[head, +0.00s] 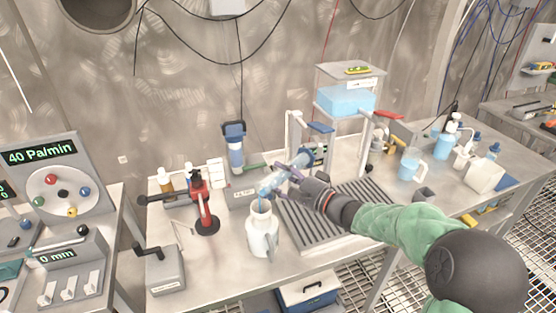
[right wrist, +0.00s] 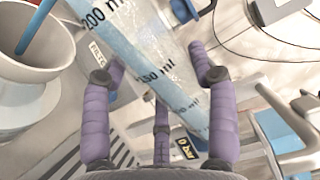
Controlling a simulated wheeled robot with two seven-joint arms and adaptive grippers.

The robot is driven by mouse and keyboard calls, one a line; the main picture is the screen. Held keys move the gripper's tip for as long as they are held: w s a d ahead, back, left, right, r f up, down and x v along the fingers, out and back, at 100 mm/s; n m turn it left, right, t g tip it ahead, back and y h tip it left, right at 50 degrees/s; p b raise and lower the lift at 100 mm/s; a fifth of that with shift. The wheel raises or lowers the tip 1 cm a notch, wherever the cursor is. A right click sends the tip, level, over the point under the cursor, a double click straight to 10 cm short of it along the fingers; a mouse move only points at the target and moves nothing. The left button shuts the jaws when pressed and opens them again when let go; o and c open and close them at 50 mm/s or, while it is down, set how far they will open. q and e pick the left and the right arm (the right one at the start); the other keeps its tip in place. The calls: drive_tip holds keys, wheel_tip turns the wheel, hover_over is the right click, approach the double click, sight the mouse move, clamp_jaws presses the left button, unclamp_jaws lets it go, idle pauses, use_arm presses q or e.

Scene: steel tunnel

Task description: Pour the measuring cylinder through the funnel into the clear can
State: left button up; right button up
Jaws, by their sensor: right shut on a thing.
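The measuring cylinder (head: 272,184) is clear with blue liquid and is tilted, its mouth low at the left. My right gripper (head: 291,174) is shut around its middle. In the right wrist view the cylinder (right wrist: 130,62) shows printed ml marks between my purple fingers (right wrist: 160,85). The pale can (head: 262,238) with a handle stands on the bench under the cylinder's mouth. The whitish funnel (head: 261,207) sits at its top. In the right wrist view a blue stream (right wrist: 38,27) runs down into the funnel (right wrist: 40,75). The level inside the can is hidden. My left gripper is out of view.
A ribbed drain tray (head: 310,232) lies right of the can. A tank of blue liquid (head: 345,101) stands behind. A blue-filled jug (head: 410,165) and bottles stand further right. The bench's front edge is near the can.

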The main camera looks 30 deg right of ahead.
drive_tip(key=shift+a+r+n, duration=0.1)
drive_tip(key=shift+a+n, duration=0.05)
drive_tip(key=shift+n, duration=0.95)
drive_tip(key=shift+a+r+n, duration=0.1)
drive_tip(key=shift+r+n, duration=0.1)
drive_tip(key=shift+n, duration=0.1)
idle(0.8)
drive_tip(key=m, duration=0.3)
drive_tip(key=shift+d+f, duration=0.3)
drive_tip(key=shift+p, duration=0.3)
drive_tip(key=shift+r+m+p, duration=0.6)
drive_tip(key=shift+r+p, duration=0.25)
drive_tip(key=shift+p, duration=0.2)
drive_tip(key=r+m+p, duration=0.1)
drive_tip(key=p, duration=0.1)
drive_tip(key=r+m+p, duration=0.2)
drive_tip(key=shift+a, duration=0.2)
drive_tip(key=shift+r+m+p, duration=0.15)
drive_tip(key=shift+m+p, duration=0.25)
drive_tip(key=shift+p, duration=0.15)
